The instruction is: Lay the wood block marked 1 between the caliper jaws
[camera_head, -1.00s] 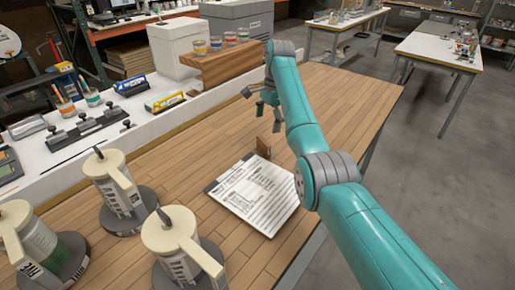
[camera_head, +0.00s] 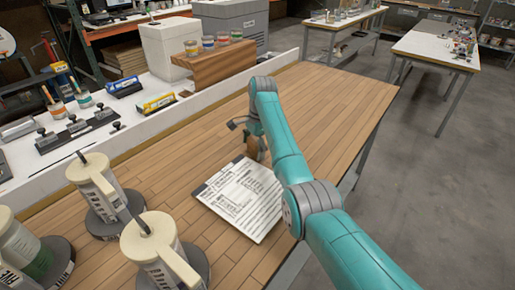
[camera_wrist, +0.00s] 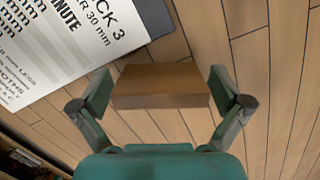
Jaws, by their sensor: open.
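A brown wood block (camera_wrist: 160,80) lies between the two fingers of my gripper (camera_wrist: 161,94) in the wrist view. My gripper is open, with one finger at each end of the block and no firm hold visible. In the head view the block (camera_head: 250,149) stands at the far edge of a printed sheet, partly hidden by my arm and gripper (camera_head: 246,132). No number can be read on the block. I cannot make out the caliper jaws clearly in either view.
The printed sheet (camera_head: 240,200) on a dark-edged board lies on the wooden table beside the block. Several cream-topped canisters (camera_head: 160,250) stand at the front left. A black fixture with knobs (camera_head: 75,133) sits on the white counter. The table (camera_head: 325,100) is clear at the far right.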

